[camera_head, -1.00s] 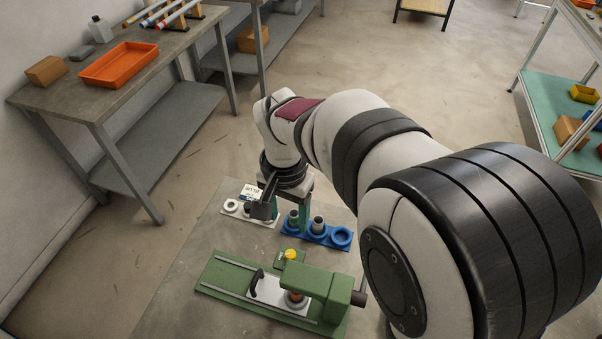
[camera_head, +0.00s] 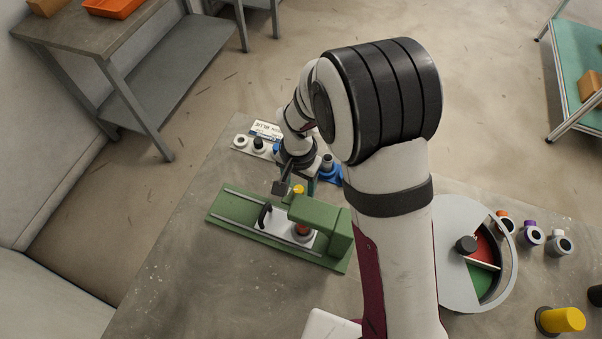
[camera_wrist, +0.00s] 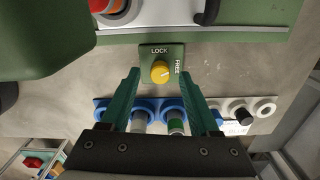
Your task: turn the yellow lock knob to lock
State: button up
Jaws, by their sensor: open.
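The yellow lock knob (camera_wrist: 161,72) sits on a small green plate (camera_wrist: 176,51) marked LOCK and FREE, on the side of the green jig (camera_head: 230,212). The pale pointer line on the knob seems to aim toward the FREE side. The knob also shows in the head view (camera_head: 298,189), beside my gripper (camera_head: 284,187). In the wrist view my gripper (camera_wrist: 166,80) has its two green fingers apart, one on each side of the knob's line. The knob lies just ahead between them, and nothing is held. Contact cannot be told.
A blue holder (camera_wrist: 152,104) with round parts and a white holder (camera_wrist: 263,107) lie close under my fingers. The jig carries a light sliding plate with a black handle (camera_head: 265,214). A round red and green tray (camera_head: 455,285) stands right.

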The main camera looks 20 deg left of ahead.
jog(key=shift+f, duration=0.25)
jog(key=shift+c, duration=0.4)
grip_shut()
jog(key=n, duration=0.6)
jog(key=shift+n, duration=0.4)
jog(key=n, duration=0.6)
jog(key=shift+n, duration=0.4)
